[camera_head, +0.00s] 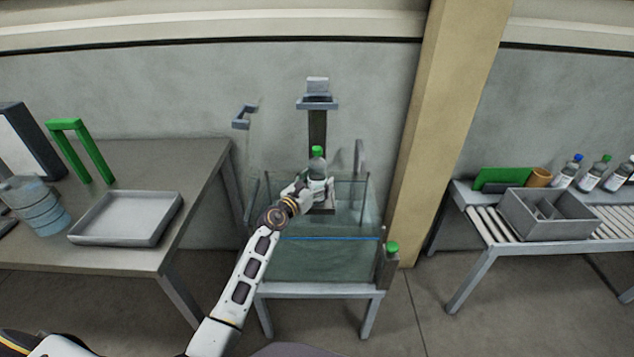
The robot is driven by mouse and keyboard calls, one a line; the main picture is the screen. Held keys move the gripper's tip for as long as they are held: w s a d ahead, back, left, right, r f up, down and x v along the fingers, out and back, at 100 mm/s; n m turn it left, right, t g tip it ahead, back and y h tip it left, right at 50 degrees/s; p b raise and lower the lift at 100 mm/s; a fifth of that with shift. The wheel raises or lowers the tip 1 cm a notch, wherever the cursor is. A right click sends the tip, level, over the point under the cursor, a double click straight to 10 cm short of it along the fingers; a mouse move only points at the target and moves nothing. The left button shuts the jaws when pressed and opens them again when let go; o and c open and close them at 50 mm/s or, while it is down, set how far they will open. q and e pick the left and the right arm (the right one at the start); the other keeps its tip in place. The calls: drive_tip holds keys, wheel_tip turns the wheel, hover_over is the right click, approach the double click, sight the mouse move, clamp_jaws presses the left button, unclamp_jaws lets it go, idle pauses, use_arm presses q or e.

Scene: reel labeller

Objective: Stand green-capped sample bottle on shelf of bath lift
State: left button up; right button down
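The green-capped sample bottle (317,165) stands upright over the glass bath (330,262), in front of the lift's dark column (317,130). The lift's shelf (323,211) shows as a small plate low behind the glass. I cannot tell whether the bottle's base touches it. My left gripper (308,187) reaches in from the lower left and is at the lower part of the bottle. Its fingers are small and partly merge with the bottle's label, so I cannot tell whether they are shut on it. My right gripper is not in view.
A table at left (120,248) holds a grey tray (125,219), a green frame (80,145) and a blue container (38,205). A beige post (440,130) stands right of the bath. A roller bench at right holds a grey bin (545,220) and several bottles.

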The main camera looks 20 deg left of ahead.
use_arm(q)
drive_tip(key=shift+r, duration=0.1)
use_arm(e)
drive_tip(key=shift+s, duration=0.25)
use_arm(q)
drive_tip(key=shift+s+a, duration=0.2)
drive_tip(key=shift+s, duration=0.25)
drive_tip(key=v, duration=1.1)
drive_tip(key=shift+p, duration=0.45)
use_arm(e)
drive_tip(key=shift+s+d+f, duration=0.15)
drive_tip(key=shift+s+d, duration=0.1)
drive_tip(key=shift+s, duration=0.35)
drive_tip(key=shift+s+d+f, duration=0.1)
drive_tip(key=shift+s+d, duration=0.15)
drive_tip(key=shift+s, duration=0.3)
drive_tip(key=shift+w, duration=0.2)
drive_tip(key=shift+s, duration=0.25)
